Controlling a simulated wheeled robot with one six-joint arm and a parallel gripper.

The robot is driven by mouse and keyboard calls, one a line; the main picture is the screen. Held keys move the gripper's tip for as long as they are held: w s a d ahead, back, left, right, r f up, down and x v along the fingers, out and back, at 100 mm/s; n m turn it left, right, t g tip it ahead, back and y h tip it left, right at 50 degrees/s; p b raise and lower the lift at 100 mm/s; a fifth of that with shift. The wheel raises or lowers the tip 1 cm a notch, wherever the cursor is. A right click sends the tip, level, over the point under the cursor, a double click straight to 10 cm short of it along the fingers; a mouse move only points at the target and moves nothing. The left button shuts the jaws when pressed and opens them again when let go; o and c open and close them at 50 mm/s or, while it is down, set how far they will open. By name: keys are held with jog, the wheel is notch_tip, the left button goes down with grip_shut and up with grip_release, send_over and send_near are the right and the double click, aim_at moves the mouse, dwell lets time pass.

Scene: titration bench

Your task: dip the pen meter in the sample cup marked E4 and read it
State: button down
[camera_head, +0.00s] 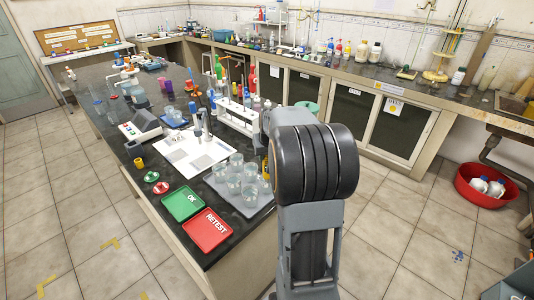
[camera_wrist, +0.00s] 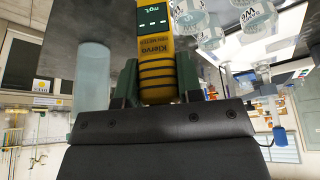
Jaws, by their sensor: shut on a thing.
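The yellow and dark pen meter (camera_wrist: 156,48) is held in my gripper (camera_wrist: 158,84) in the wrist view, with a finger on each side of it. Its small screen shows "mg/L" and lit marks that I cannot read. Its tip is out of view. Several clear sample cups (camera_wrist: 208,35) with marks show at the upper right of that view, apart from the meter. In the head view the sample cups (camera_head: 235,182) stand grouped on a grey tray (camera_head: 246,208). I cannot make out which is E4.
A green OK tray (camera_head: 183,204) and a red RETEST tray (camera_head: 208,231) lie at the bench's near end. A pale cylinder (camera_wrist: 93,75) shows left of my gripper.

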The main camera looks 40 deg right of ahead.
jog(key=shift+f+b, duration=0.35)
jog(key=shift+f, duration=0.3)
jog(key=shift+r, duration=0.15)
dwell(2.7)
jog(key=shift+r+p, duration=2.1)
jog(key=shift+r, duration=0.9)
jog(key=shift+r+p, duration=1.35)
jog(key=shift+r, duration=0.5)
jog(key=shift+f, duration=0.1)
